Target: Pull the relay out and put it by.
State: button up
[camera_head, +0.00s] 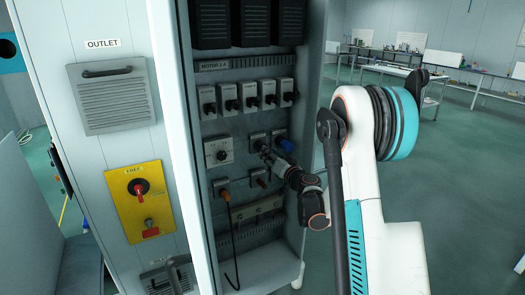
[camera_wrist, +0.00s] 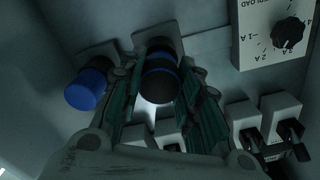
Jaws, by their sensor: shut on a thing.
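My gripper (camera_wrist: 158,92) has its two green-padded fingers closed around a dark cylindrical plug (camera_wrist: 160,66) with blue bands. This looks like the relay, but I see no label on it. It stands at a grey base plate on the cabinet's back panel; I cannot tell how deep it sits. In the head view my gripper (camera_head: 268,156) reaches in from the right and mostly hides the held plug. A second blue plug (camera_wrist: 87,90) sits close beside it, apart from the fingers, and shows in the head view (camera_head: 285,144) to the right of my gripper.
A dial (camera_wrist: 289,32) and black-levered switches (camera_wrist: 275,135) are near the fingers. The dial plate (camera_head: 218,152) is left of my gripper in the head view. Below are orange-topped plugs (camera_head: 224,194), one with a hanging black cable. The cabinet side wall (camera_head: 309,110) is close right.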

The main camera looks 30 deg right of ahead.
jog(key=shift+s+b, duration=0.3)
jog(key=shift+s, duration=1.3)
dwell(0.5)
jog(key=shift+s+d+b, duration=0.15)
jog(key=shift+s+b, duration=0.35)
jog(key=shift+s, duration=1.9)
